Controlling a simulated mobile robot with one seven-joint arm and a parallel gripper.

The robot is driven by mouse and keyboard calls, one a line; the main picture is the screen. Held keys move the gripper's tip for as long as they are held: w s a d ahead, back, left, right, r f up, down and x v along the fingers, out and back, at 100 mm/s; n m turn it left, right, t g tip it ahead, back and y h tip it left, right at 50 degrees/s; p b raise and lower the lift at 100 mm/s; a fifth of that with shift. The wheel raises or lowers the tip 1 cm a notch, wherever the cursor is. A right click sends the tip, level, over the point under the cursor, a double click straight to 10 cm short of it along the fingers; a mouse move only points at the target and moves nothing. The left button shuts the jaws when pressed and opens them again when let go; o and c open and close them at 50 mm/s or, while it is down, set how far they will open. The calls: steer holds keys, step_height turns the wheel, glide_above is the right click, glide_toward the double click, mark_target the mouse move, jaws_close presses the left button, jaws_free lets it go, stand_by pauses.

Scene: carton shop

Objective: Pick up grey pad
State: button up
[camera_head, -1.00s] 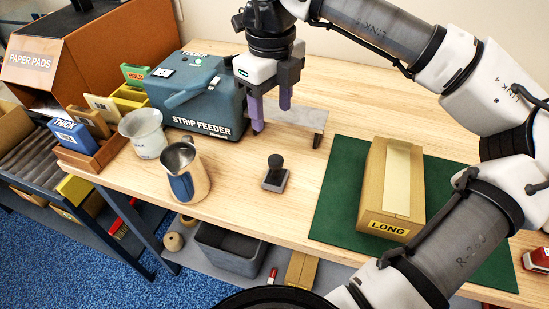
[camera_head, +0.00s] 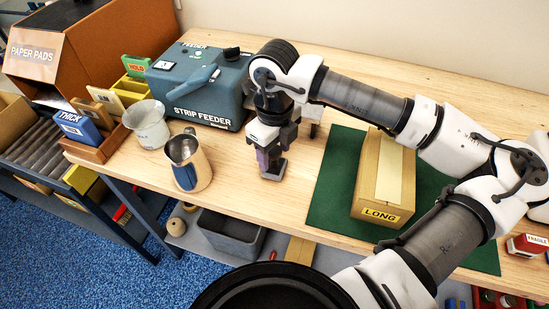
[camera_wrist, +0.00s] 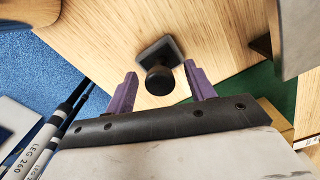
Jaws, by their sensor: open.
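The grey pad is a small square grey base (camera_head: 274,173) with a dark round knob, standing on the wooden bench; my gripper partly hides it in the head view. My gripper (camera_head: 268,163), with purple fingers, is pointed down right over it. In the wrist view the open fingers of my gripper (camera_wrist: 160,70) lie on either side of the black knob (camera_wrist: 160,80), with a visible gap on each side. The grey base (camera_wrist: 165,53) shows beyond the knob. I cannot tell exactly how high the fingertips are against the knob.
A steel pitcher (camera_head: 189,165) stands to the left, with a white cup (camera_head: 148,128) and the strip feeder (camera_head: 200,95) behind. A carton marked LONG (camera_head: 383,185) sits on a green mat (camera_head: 325,200) to the right. A grey metal plate (camera_wrist: 298,40) shows at the wrist view's right.

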mark_target(275, 149)
steer(key=shift+f, duration=0.2)
steer(key=c, duration=1)
steer(key=shift+r, duration=0.15)
steer(key=shift+c, duration=0.2)
step_height(275, 149, up, 20)
steer(key=b, duration=0.3)
steer(key=shift+o, duration=1.4)
steer(key=shift+c, duration=0.9)
